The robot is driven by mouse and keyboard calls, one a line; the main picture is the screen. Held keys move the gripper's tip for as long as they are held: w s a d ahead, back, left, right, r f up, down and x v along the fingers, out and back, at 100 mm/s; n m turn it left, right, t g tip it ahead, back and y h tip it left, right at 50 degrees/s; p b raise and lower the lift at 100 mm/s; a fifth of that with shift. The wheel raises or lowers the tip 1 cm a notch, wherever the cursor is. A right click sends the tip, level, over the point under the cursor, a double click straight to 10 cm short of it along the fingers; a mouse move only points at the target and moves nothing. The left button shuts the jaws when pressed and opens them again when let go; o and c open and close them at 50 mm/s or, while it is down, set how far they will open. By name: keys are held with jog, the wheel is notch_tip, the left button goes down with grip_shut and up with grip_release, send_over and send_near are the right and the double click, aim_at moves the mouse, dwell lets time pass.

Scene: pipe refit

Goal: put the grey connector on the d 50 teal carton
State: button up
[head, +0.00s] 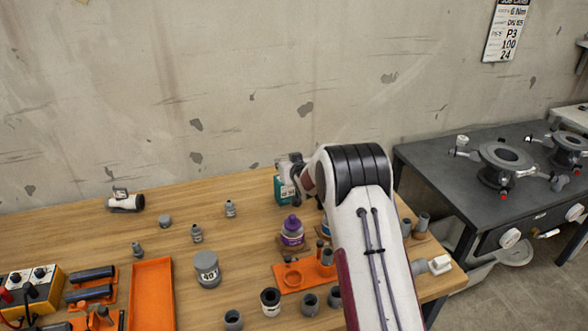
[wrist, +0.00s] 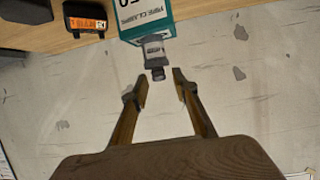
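The teal carton (head: 283,191) stands at the back of the wooden table, partly behind my arm; in the wrist view (wrist: 146,18) it shows upside down, with a white label. A grey connector (wrist: 155,54) appears to stand on the carton's top, its narrow end towards my gripper. My gripper (wrist: 160,77) is open, with its two fingertips apart on either side of the connector's narrow end and a gap visible on both sides. In the head view the connector cannot be made out clearly behind my gripper.
Small grey fittings (head: 230,209) stand on the table left of the carton. A purple bottle (head: 292,231) is in front of it, near an orange holder (head: 301,276). An orange tray (head: 152,296) lies at the front left. A dark box with an orange label (wrist: 86,19) shows beside the carton.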

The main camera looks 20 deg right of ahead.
jog(key=v, duration=1)
jog(key=shift+s, duration=0.4)
jog(key=shift+r, duration=0.15)
dwell(0.5)
jog(key=s+a+r+g, duration=0.2)
jog(key=s+r, duration=0.5)
jog(key=s, duration=0.4)
jog(key=s+a+r+g, duration=0.25)
jog(key=s+r, duration=0.45)
jog(key=s, duration=0.5)
jog(key=s+a+f+g, duration=0.1)
jog(key=s+a, duration=0.1)
jog(key=s, duration=1.2)
jog(key=s+a+g, duration=0.2)
jog(key=s+a, duration=0.1)
jog(key=s, duration=1.1)
jog(key=shift+s+f, duration=0.35)
jog(key=shift+f, duration=0.05)
